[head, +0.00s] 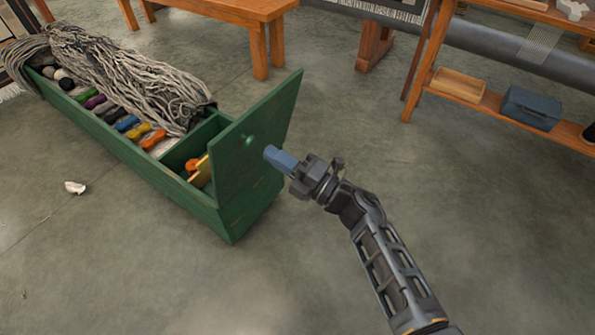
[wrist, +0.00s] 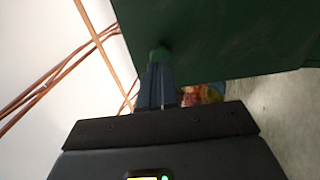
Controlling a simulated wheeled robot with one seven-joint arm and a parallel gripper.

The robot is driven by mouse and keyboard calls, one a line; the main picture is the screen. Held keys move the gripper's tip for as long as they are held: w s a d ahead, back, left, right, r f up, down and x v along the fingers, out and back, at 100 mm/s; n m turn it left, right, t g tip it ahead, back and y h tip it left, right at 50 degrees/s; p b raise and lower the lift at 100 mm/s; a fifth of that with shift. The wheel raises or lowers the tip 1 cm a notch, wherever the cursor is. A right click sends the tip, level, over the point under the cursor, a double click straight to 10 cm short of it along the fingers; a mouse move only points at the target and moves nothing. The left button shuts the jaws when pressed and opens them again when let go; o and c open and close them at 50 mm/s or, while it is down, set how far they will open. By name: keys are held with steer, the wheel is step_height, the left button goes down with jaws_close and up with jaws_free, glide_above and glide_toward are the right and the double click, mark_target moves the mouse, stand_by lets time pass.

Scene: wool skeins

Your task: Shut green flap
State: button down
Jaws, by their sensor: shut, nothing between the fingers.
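The green flap (head: 257,135) stands raised at the near right end of a long green box (head: 140,161). A small round green knob (head: 249,140) sits on the flap's face. My gripper (head: 270,152) is shut, with its blue-grey fingertips close to the flap just right of the knob. In the wrist view the shut fingers (wrist: 158,88) point at the flap (wrist: 215,40), and their tips meet or nearly meet the green knob (wrist: 159,54). I cannot tell whether they touch it.
The box holds grey yarn (head: 130,75), several coloured skeins and an orange item (head: 192,165) in the end compartment. A wooden table (head: 235,12) stands behind, and a shelf (head: 470,90) with a blue box (head: 531,107) at right. A white scrap (head: 75,187) lies on open floor at left.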

mark_target(254, 142)
steer(key=shift+x, duration=1.45)
